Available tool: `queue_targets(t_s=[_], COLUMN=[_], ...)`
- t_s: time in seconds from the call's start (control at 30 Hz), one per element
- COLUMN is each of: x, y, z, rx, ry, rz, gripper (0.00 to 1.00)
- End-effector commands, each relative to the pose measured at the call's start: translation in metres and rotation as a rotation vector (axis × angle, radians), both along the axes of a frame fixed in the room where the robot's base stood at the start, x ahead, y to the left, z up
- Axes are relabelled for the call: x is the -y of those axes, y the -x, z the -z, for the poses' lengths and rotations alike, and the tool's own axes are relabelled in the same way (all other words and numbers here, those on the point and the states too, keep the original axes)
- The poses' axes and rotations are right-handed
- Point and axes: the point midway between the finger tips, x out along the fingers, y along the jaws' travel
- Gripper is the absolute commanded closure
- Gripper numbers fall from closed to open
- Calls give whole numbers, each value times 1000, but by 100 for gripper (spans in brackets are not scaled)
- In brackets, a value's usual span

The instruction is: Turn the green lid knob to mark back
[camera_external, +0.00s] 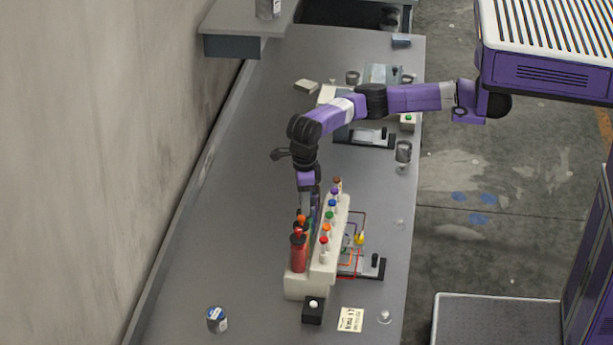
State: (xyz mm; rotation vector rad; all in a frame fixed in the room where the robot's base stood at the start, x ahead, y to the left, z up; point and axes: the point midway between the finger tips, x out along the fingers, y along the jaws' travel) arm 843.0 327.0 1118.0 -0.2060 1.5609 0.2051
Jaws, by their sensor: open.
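A pale rack (318,270) on the grey bench holds a row of coloured knobs, and a green one (328,215) sits mid-row between an orange and a blue one. Behind it stands a row of bottles, with a red bottle (298,254) at the near end. My gripper (307,212) points down over the bottle row, just left of the green knob. It is open. Its fingertips are partly hidden among the bottles, and I cannot tell whether they touch anything. The marks around the knob are too small to read.
Coloured tubing and a black device (372,266) lie right of the rack. The bench left of the rack is clear up to the wall.

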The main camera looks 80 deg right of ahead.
Motion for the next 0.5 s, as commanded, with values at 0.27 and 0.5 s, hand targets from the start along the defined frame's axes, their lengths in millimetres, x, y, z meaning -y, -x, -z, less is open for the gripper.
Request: queue_targets(t_s=[0.27,0.5], x=[0,0], y=[0,0], z=[0,0], rx=[0,0], ry=[0,0], rz=[0,-1], gripper=[89,100])
